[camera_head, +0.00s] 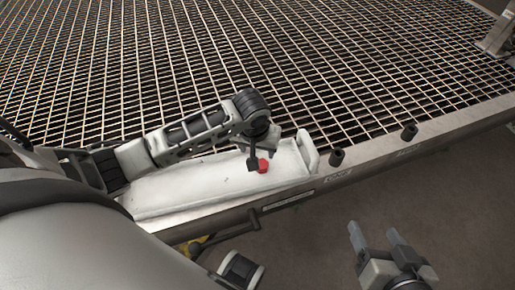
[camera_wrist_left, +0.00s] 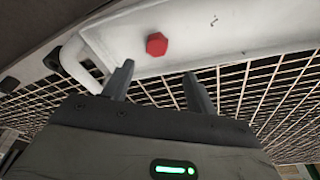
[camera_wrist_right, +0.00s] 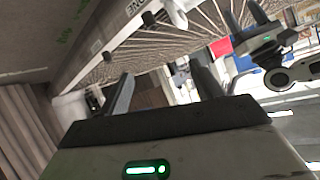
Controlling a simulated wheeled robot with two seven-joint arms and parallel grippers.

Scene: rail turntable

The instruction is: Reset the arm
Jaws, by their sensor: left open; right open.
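A red hexagonal piece (camera_head: 263,165) lies on the white tray (camera_head: 180,190) at the table's front edge. It also shows in the left wrist view (camera_wrist_left: 156,44), just beyond the fingertips and apart from them. My left gripper (camera_head: 256,160) points down over the tray beside the red piece. Its jaws (camera_wrist_left: 158,72) are open and empty. My right gripper (camera_head: 373,230) is open and empty, in front of the table edge over the floor. Its open fingers also show in the right wrist view (camera_wrist_right: 162,76).
A large metal grating table (camera_head: 330,60) fills the back. Its metal rim (camera_head: 410,145) carries dark round stubs (camera_head: 336,157). A grey metal fitting (camera_head: 497,35) stands at the far right. Bare floor (camera_head: 460,210) lies clear around my right gripper.

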